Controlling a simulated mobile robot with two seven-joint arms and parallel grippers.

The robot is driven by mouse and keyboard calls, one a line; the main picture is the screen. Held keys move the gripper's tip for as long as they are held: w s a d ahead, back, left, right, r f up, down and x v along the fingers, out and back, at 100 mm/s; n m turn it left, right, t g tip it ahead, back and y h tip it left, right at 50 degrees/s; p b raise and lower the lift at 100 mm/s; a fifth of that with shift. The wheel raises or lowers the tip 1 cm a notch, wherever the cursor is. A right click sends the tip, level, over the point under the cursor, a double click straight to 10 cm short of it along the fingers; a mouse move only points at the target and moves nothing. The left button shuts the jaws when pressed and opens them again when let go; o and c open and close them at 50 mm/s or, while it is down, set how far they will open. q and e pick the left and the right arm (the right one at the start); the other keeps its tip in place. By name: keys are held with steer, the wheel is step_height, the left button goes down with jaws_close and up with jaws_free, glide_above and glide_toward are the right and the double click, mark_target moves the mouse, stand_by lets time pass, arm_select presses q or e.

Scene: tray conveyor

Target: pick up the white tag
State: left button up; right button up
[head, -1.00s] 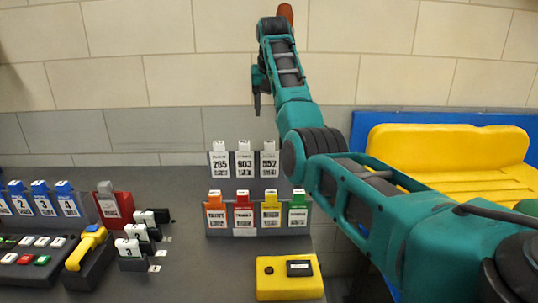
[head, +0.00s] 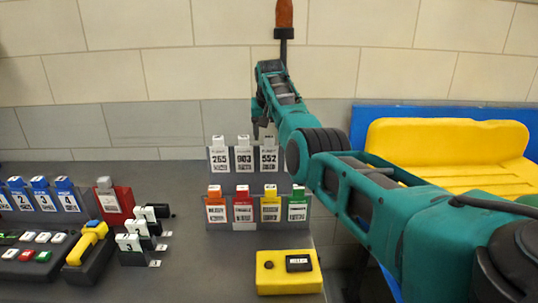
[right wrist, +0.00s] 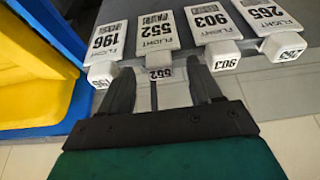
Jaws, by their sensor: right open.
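Several white tags with black flight numbers stand in a grey rack (head: 236,184) at the back of the bench. In the head view I see tag 265 (head: 219,158), tag 903 (head: 243,158) and tag 552 (head: 268,160). Tag 196 (right wrist: 106,43) shows only in the right wrist view; my right arm covers its place in the head view. My right gripper (right wrist: 162,88) is open and empty. In the wrist view its fingers lie either side of the white top of tag 552 (right wrist: 170,28); I cannot tell whether they touch it. My left gripper is not in view.
A front rack holds orange (head: 215,206), red (head: 242,208), yellow (head: 270,206) and green (head: 297,206) tags. A yellow box (head: 288,280) lies before it. Blue tags (head: 40,194), a red holder (head: 115,206) and small white number tags (head: 129,243) stand left. A yellow tray (head: 445,150) is right.

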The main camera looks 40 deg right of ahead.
steer(key=shift+x, duration=0.85)
steer(key=shift+c, duration=0.3)
steer(key=shift+r, duration=0.1)
jaws_close()
